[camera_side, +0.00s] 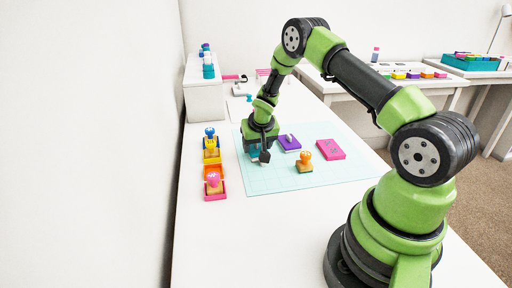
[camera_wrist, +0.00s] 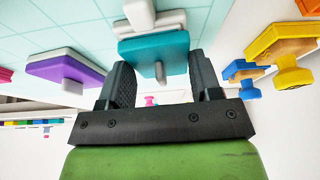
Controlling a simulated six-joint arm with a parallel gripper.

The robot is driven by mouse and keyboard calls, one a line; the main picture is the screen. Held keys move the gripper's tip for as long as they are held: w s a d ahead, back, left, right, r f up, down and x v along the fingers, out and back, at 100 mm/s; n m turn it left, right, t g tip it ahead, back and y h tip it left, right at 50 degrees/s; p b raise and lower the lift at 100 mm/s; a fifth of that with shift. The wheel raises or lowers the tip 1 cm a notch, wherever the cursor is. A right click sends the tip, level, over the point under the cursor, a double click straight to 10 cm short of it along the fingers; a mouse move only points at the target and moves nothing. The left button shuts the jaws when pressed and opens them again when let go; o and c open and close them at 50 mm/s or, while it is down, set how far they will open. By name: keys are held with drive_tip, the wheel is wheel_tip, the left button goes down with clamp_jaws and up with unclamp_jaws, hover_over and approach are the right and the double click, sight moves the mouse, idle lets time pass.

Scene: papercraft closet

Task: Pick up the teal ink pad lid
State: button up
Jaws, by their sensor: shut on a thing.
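The teal ink pad lid (camera_wrist: 153,47) is a flat teal block with a small grey knob, seen in the wrist view between my two fingers. My gripper (camera_wrist: 159,66) is shut on it. In the side view my gripper (camera_side: 262,154) points down at the upper left of the pale gridded mat (camera_side: 280,184), with only a little teal (camera_side: 254,150) showing beneath it. My gripper hides most of the lid there, so I cannot tell whether it touches the mat. A white piece (camera_wrist: 140,14) is right beside the lid in the wrist view.
A purple pad (camera_side: 289,143), an orange stamp (camera_side: 304,163) and a pink pad (camera_side: 330,149) are on the mat to the right. A column of stamps and pads, with a yellow pad (camera_side: 211,157) among them, lies left of the mat. The mat's front is clear.

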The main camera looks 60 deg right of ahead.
sight(258, 150)
wheel_tip(258, 150, up, 9)
drive_tip(key=shift+s+d+f, duration=0.1)
drive_tip(key=shift+s+f, duration=0.1)
drive_tip(key=shift+f, duration=0.2)
drive_tip(key=shift+s+a+f+t, duration=0.1)
drive_tip(key=shift+a+f+t, duration=0.1)
drive_tip(key=shift+f, duration=0.45)
drive_tip(key=shift+s+a+f+t, duration=0.1)
drive_tip(key=shift+a+f, duration=0.05)
drive_tip(key=shift+f, duration=0.45)
drive_tip(key=shift+f, duration=2.5)
drive_tip(key=shift+f, duration=0.45)
